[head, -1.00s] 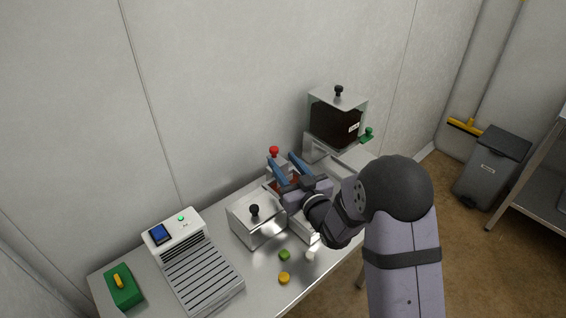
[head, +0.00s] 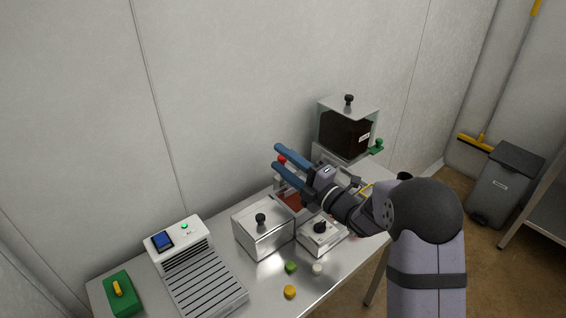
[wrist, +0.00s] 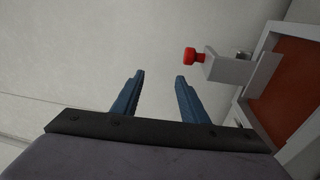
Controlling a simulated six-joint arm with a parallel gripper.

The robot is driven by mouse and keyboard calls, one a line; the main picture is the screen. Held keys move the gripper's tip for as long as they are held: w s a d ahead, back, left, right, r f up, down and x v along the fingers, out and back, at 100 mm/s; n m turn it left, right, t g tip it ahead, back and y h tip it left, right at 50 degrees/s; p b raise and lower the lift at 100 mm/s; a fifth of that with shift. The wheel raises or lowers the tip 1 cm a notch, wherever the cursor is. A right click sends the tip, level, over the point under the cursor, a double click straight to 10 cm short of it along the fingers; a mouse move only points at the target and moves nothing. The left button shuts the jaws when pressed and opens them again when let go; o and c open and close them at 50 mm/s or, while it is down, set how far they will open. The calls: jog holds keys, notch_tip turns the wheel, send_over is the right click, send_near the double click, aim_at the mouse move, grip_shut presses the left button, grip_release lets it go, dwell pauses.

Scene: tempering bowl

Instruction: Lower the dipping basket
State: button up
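A red knob (head: 282,159) stands on a grey bracket at the back of a bath of reddish-brown liquid (head: 291,201). In the wrist view the red knob (wrist: 190,55) is on the bracket (wrist: 238,68), beside the bath (wrist: 290,92). I cannot make out a basket itself; the arm hides part of the bath. My gripper (head: 276,157) is above the bath's back side, its blue fingers pointing left toward the wall. In the wrist view my gripper (wrist: 160,75) is open and empty, with the knob right of its fingers, apart from them.
A lidded steel box (head: 264,229) and a lower one (head: 320,236) stand in front. A dark-filled hopper (head: 346,132) with a green tap is behind right. A grilled unit (head: 199,268), green block (head: 122,292) and small pieces (head: 290,291) lie on the table (head: 333,278).

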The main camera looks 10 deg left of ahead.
jog(key=n, duration=0.3)
jog(key=n+g+y, duration=0.1)
jog(key=n, duration=0.2)
jog(key=shift+s+g+b, duration=0.15)
jog(key=shift+g+b, duration=0.15)
jog(key=shift+b, duration=0.1)
jog(key=n+g+b, duration=0.1)
jog(key=n+g, duration=0.1)
jog(key=n, duration=1.3)
send_near(283, 158)
jog(key=x, duration=0.3)
jog(key=shift+p+x, duration=1.15)
jog(key=shift+x, duration=2.5)
jog(key=shift+d+f, duration=0.1)
grip_shut()
